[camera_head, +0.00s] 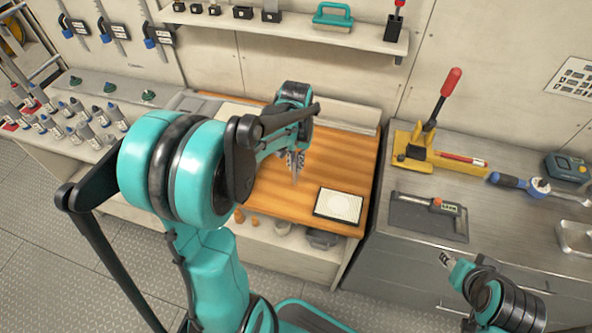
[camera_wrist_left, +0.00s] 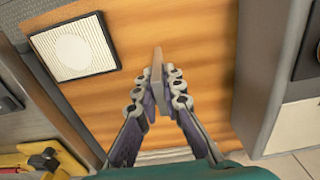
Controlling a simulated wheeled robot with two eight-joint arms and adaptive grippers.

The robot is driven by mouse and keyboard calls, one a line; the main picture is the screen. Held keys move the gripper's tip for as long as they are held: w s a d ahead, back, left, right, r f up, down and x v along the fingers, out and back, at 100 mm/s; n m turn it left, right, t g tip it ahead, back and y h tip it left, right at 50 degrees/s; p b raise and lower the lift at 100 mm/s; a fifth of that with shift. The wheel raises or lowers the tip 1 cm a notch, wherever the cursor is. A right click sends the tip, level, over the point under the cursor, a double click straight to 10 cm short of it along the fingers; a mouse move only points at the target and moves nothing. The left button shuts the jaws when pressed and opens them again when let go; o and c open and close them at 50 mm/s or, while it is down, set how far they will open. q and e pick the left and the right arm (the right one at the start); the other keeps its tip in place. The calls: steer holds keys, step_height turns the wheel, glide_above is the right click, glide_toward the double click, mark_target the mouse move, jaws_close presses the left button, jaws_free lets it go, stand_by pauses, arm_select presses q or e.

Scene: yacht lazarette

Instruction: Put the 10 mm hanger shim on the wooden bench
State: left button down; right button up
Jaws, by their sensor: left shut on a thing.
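My left gripper (camera_head: 297,163) hangs over the wooden bench (camera_head: 345,165) in the head view. In the left wrist view its fingers (camera_wrist_left: 158,90) are shut on a thin grey-brown strip, the hanger shim (camera_wrist_left: 157,68). The shim stands on edge between the fingertips, above the orange-brown bench top (camera_wrist_left: 200,35). Whether its lower edge touches the wood cannot be told. In the head view the shim is too small to make out clearly. My right gripper (camera_head: 446,259) is low in front of the grey counter, with its finger opening unclear.
A dark-framed white pad (camera_head: 340,206) lies at the bench's front right corner. The grey counter (camera_head: 395,240) to the right holds a yellow-based lever tool (camera_head: 425,150) and a dark plate with a gauge (camera_head: 430,215). Bare wood surrounds the left gripper.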

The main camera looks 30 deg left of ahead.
arm_select(q)
steer(key=shift+f+b, duration=0.45)
steer(key=shift+f, duration=1.05)
steer(key=shift+f, duration=0.1)
steer(key=c, duration=1.6)
jaws_free()
steer(key=shift+c, duration=0.2)
